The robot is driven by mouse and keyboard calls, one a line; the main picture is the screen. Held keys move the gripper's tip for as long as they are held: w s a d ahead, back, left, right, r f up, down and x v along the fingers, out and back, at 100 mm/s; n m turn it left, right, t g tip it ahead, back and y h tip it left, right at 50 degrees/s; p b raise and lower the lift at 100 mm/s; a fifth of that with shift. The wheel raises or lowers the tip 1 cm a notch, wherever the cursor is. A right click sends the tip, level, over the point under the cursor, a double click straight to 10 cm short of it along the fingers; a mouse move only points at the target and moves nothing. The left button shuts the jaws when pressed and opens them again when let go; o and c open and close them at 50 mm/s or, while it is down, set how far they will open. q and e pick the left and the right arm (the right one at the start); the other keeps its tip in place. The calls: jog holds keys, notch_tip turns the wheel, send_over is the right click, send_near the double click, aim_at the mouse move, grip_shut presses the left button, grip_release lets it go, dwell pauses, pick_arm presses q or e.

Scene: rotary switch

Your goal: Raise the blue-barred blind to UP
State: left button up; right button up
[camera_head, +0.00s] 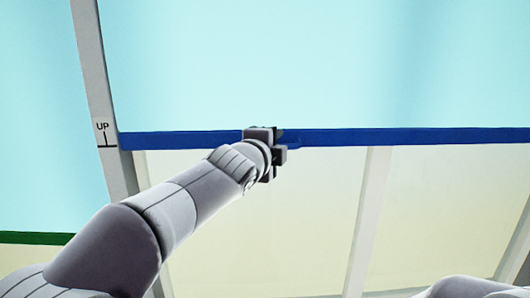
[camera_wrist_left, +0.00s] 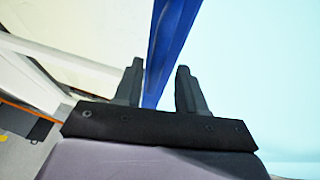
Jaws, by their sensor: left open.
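The blue bar (camera_head: 400,137) runs level across the head view, along the lower edge of a pale blue area (camera_head: 330,60). Its left end meets the post (camera_head: 92,70) close to the black line of the "UP" mark (camera_head: 104,130), about level with it or slightly above. My left gripper (camera_head: 278,142) is at the bar, right of the post, and partly hides it. In the left wrist view, the blue bar (camera_wrist_left: 168,50) passes between the two spread fingers of this gripper (camera_wrist_left: 160,85). I cannot tell whether either finger touches it. My right gripper is out of view.
A green bar (camera_head: 35,238) lies lower, left of the post. Cream panels (camera_head: 310,200) and a slanted pale strut (camera_head: 368,210) are below the blue bar. A grey part of my body shows at the bottom right. The wrist view shows floor at lower left.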

pick_arm(q)
jog(key=b+v, duration=0.1)
jog(key=v, duration=1)
jog(key=s+a+f+n+g+y+b, duration=0.15)
jog(key=f+n, duration=0.25)
jog(key=f, duration=0.5)
jog(key=s+a+f+n+g+y+b, duration=0.1)
jog(key=s+a+f+n+g+b, duration=0.3)
jog(key=f, duration=0.6)
jog(key=a+f+n+g+y+p, duration=0.1)
jog(key=a+f+n+y, duration=0.1)
jog(key=f+n, duration=0.5)
jog(key=s+a+f+n+g+b, duration=0.2)
jog(key=s+a+f, duration=0.1)
jog(key=f, duration=0.5)
jog(key=s+a+f+n+g+y+b, duration=0.1)
jog(key=s+a+f+n+g+b, duration=0.1)
jog(key=s+f, duration=0.4)
jog(key=s+a+f+n+g+b, duration=0.2)
jog(key=s+a+f, duration=0.3)
jog(key=f, duration=0.6)
jog(key=shift+a+n+g+y+b, duration=0.35)
jog(key=shift+a+g+b, duration=0.1)
jog(key=shift+a+b, duration=0.3)
